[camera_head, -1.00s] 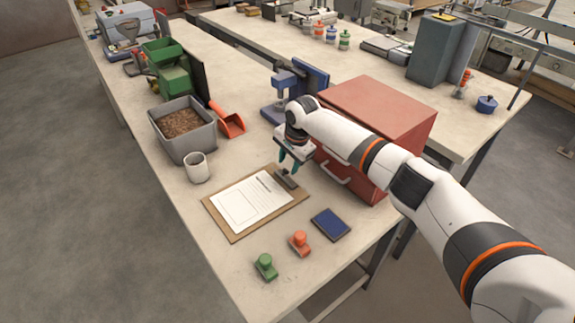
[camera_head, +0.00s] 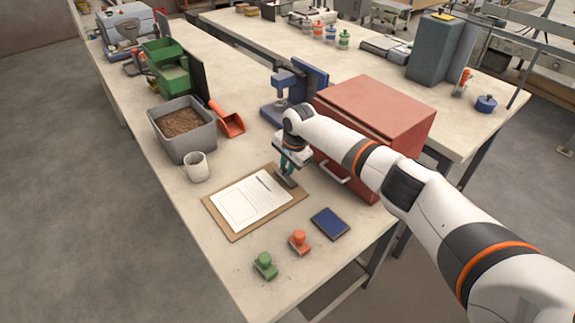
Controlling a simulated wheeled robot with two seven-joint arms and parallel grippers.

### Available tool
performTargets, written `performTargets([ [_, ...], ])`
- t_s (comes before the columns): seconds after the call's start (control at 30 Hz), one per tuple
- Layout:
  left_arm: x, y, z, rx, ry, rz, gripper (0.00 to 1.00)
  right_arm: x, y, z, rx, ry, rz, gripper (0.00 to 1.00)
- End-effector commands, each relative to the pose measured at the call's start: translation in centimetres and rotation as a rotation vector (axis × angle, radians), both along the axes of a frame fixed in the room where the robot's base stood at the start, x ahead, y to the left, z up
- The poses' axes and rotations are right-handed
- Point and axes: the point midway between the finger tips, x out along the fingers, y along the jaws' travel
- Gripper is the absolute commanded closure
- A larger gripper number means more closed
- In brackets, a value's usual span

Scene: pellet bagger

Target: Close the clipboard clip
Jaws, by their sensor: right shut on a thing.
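The clipboard (camera_head: 226,231) lies flat on the bench, brown, with a white printed sheet (camera_head: 250,202) and a pen-like dark line on it. Its grey clip (camera_head: 287,181) is at the right end of the board. My right gripper (camera_head: 286,170) points down at the clip, its teal fingers close together and shut on the clip. The fingers partly cover the clip, so how far it is closed is hard to see. My left gripper is not in view.
A red cabinet (camera_head: 385,105) with a handle stands close behind my right gripper. A white cup (camera_head: 196,167), a grey bin of pellets (camera_head: 187,146), a blue pad (camera_head: 330,224), an orange stamp (camera_head: 299,242) and a green stamp (camera_head: 265,265) surround the clipboard.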

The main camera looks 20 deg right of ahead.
Motion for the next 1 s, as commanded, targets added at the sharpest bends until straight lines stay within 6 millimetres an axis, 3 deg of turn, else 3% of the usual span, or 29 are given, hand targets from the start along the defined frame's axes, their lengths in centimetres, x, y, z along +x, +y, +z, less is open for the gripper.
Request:
performTargets([
  [0.27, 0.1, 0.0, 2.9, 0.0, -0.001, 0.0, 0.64, -0.3, 0.7, 0.6, -0.092, -0.031, 0.002, 1.0],
  [0.57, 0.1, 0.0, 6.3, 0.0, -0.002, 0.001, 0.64, -0.8, 2.0, 0.3, -0.324, -0.115, 0.003, 1.0],
  [0.77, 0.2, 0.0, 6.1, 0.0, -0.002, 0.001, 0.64, -1.1, 2.9, -0.4, -0.502, -0.181, 0.003, 1.0],
  [1.0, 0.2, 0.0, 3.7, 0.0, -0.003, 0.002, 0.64, -1.4, 3.8, -1.4, -0.714, -0.259, 0.001, 1.0],
])
